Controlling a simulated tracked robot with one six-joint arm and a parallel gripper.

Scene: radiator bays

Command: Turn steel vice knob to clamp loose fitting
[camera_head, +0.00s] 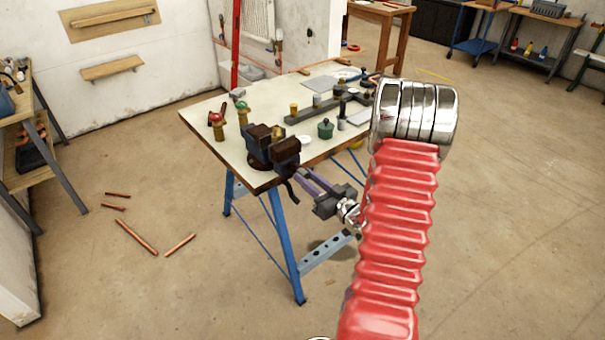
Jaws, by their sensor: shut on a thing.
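The vice (283,150) is dark blue-grey with brown jaw blocks and is mounted at the near corner of the white-topped workbench (215,140). My gripper (296,172) reaches the front of the vice from the lower right, with its purplish fingers closed at the vice's knob end. The steel knob is mostly hidden between the fingers, so its turn angle cannot be told. A dark lever-like part hangs just below the vice front.
Red-topped (216,119) and green-topped (243,112) brass valves stand left of the vice. Copper pipes (136,237) lie on the floor at left. My red-sleeved arm hides the bench's right side. The near floor is clear.

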